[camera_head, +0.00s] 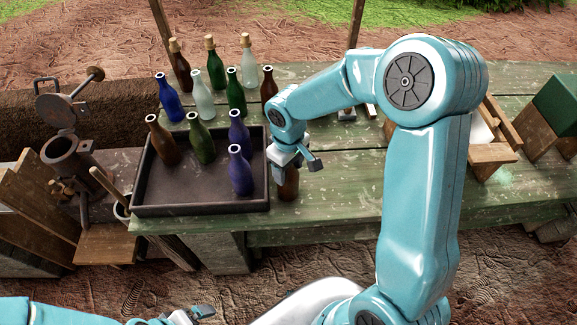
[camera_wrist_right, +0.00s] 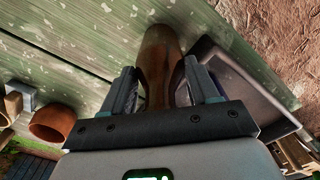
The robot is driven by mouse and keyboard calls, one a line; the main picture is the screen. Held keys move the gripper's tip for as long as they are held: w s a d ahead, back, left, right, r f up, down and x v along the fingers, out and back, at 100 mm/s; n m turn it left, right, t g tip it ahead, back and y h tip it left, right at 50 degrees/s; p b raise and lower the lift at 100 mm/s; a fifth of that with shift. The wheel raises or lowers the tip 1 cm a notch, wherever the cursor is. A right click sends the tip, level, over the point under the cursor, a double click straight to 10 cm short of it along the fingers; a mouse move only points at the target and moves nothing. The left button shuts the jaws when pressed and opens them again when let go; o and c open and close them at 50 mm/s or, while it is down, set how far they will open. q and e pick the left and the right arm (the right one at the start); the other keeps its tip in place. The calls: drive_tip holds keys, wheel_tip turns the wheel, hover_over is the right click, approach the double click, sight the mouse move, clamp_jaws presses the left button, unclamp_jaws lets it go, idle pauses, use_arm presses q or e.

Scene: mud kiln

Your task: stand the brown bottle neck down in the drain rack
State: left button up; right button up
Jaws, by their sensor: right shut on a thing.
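My right gripper (camera_head: 290,166) is shut on a brown bottle (camera_head: 289,187), just right of the dark tray (camera_head: 202,209). The bottle's lower part shows below the jaws, at the green table's front edge; I cannot tell whether it touches the table. In the right wrist view the bottle (camera_wrist_right: 158,50) lies between the two fingers (camera_wrist_right: 155,90), its rounded end pointing away from the gripper. Another brown bottle (camera_head: 162,142) stands in the tray. A slatted wooden frame (camera_head: 492,152) at the right, partly behind my arm, may be the drain rack. My left gripper (camera_head: 195,314) shows only partly at the bottom edge.
Green and blue bottles stand in the tray, with several more bottles, some corked, behind it. A metal capping device (camera_head: 65,150) stands at the left. A green box (camera_head: 558,100) is at the far right. An orange pot (camera_wrist_right: 52,122) shows in the wrist view.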

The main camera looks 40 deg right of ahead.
drive_tip(key=shift+s, duration=0.2)
drive_tip(key=o, duration=0.8)
drive_tip(key=shift+d, duration=0.1)
drive_tip(key=o, duration=0.3)
drive_tip(key=shift+w+f, duration=0.1)
drive_tip(key=shift+w, duration=0.1)
drive_tip(key=shift+o, duration=0.2)
drive_tip(key=shift+s, duration=0.1)
drive_tip(key=shift+r, duration=0.35)
wheel_tip(320, 180, up, 11)
drive_tip(key=shift+r, duration=0.35)
